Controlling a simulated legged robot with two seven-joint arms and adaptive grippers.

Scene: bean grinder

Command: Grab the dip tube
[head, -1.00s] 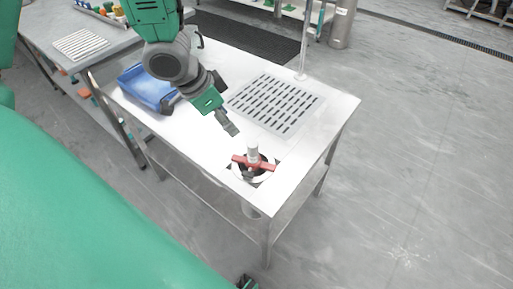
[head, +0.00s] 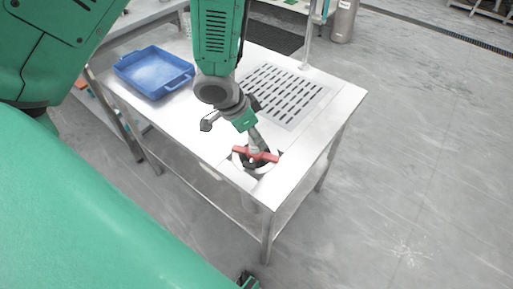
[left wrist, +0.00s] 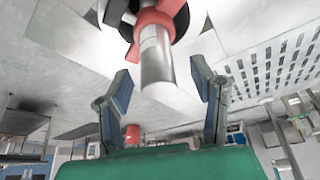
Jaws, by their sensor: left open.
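The dip tube appears to be the short silver cylinder (left wrist: 157,55) with a red collar (left wrist: 153,18) in the left wrist view. In the head view it stands at the red-handled fitting (head: 262,156) in the table's round opening, mostly hidden by my gripper. My left gripper (head: 254,140) is over the fitting, coming from above. In the left wrist view my left gripper (left wrist: 160,78) is open, with one finger on each side of the tube's end and a gap on both sides.
A blue tray (head: 185,84) sits on the white table (head: 180,118) at the left. A slotted grate (head: 312,98) lies behind the fitting to the right. A thin upright pole (head: 307,42) rises at the table's back edge. The floor right of the table is clear.

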